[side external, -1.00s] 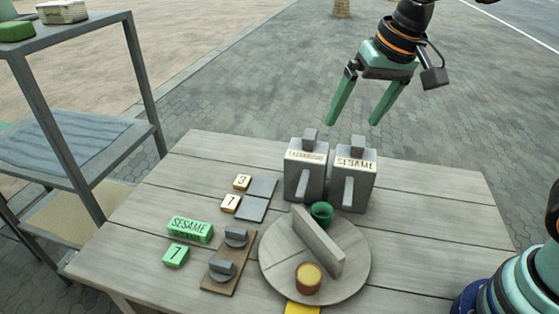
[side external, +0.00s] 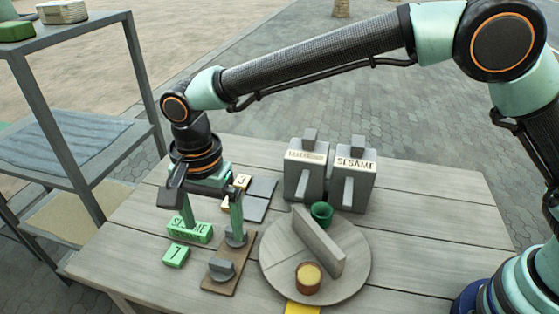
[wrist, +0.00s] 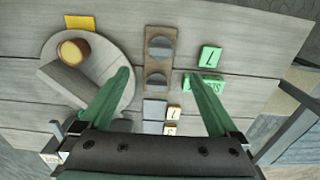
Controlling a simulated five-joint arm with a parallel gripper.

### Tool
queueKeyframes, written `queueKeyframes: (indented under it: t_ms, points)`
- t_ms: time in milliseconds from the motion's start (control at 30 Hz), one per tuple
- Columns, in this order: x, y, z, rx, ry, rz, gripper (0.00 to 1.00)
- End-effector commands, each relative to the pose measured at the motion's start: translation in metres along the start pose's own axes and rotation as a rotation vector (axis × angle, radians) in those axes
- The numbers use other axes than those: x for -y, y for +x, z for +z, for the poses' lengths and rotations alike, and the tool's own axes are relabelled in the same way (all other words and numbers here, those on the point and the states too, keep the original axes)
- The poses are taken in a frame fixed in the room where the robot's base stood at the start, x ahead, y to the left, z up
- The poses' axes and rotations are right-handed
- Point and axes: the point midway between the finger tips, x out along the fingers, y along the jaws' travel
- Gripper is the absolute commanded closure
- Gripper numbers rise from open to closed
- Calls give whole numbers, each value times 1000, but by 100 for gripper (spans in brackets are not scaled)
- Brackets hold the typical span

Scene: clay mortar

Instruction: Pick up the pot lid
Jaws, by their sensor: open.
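Nothing in view is clearly recognisable as a pot lid. Two grey pieces with raised grips sit on a brown board (side external: 239,256): a near one (side external: 222,267) and a far one (side external: 236,240). In the wrist view they show as grey discs, one (wrist: 160,46) above the other (wrist: 159,82). My gripper (side external: 212,232) is open and empty, pointing down over the table's left part. One finger overlaps the far grey piece in the side view; I cannot tell whether they touch. In the wrist view the board lies between the fingers (wrist: 157,76).
Two grey boxes (side external: 354,188) stand behind.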

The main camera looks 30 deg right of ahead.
Motion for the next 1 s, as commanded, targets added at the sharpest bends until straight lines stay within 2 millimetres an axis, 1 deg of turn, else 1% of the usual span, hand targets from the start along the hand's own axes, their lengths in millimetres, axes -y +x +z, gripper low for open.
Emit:
queueKeyframes:
  t_ms: [200,300,400,567,833,1000]
  points:
    - [-1,37,0,0,0,5,4]
    - [-1,51,0,0,0,4,4]
    - [-1,60,0,0,0,3,4]
    - [-1,70,0,0,-1,2,4]
    - [-1,106,4,0,0,3,4]
    - [0,115,4,0,0,0,4]
